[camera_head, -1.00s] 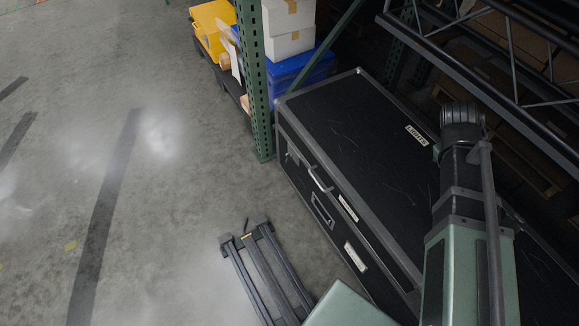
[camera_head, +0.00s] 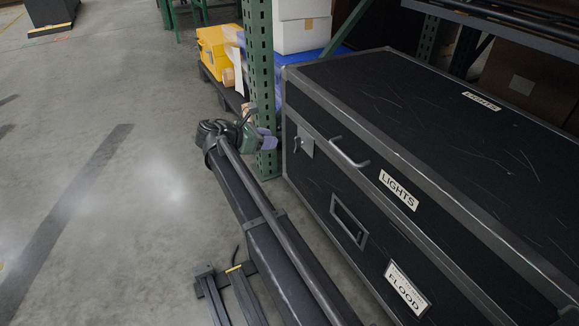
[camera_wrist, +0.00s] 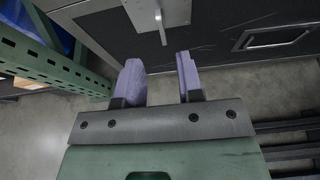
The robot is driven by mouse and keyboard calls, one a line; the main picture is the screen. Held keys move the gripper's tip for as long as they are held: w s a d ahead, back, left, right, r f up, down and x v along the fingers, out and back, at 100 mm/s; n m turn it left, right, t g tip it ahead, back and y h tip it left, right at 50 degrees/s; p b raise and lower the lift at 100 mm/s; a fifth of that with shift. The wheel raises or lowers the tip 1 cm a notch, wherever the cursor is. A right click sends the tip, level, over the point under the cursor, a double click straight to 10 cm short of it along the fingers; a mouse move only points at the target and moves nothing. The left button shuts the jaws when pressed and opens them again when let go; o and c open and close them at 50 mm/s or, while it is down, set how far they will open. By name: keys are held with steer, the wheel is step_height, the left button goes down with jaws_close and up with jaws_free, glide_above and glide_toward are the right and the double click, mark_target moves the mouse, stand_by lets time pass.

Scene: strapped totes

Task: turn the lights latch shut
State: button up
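The black LIGHTS case (camera_head: 405,130) has grey metal edges and a LIGHTS label (camera_head: 398,190) on its front. Its latch (camera_head: 306,142), a grey plate with a small lever, is near the front's left end. In the wrist view the latch plate (camera_wrist: 172,12) is at the top, with its lever (camera_wrist: 162,28) pointing down, tilted slightly. My gripper (camera_head: 268,139) is left of the latch in the head view. In the wrist view my gripper (camera_wrist: 160,75) is open, its purple fingers apart and nothing between them. The lever's end appears beyond the gap, apart from the fingers.
A green rack post (camera_head: 262,80) stands close beside my gripper, and also fills the wrist view's left (camera_wrist: 55,68). A handle (camera_head: 348,155) sticks out right of the latch. A recessed handle (camera_head: 348,220) and FLOOD label (camera_head: 407,288) are lower. Open floor (camera_head: 130,200) lies left.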

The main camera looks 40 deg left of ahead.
mark_target(296, 152)
steer(key=b+x, duration=0.3)
steer(key=x, duration=0.7)
steer(key=shift+b, duration=0.3)
steer(key=shift+w+d+f, duration=0.15)
steer(key=shift+w, duration=0.2)
jaws_close()
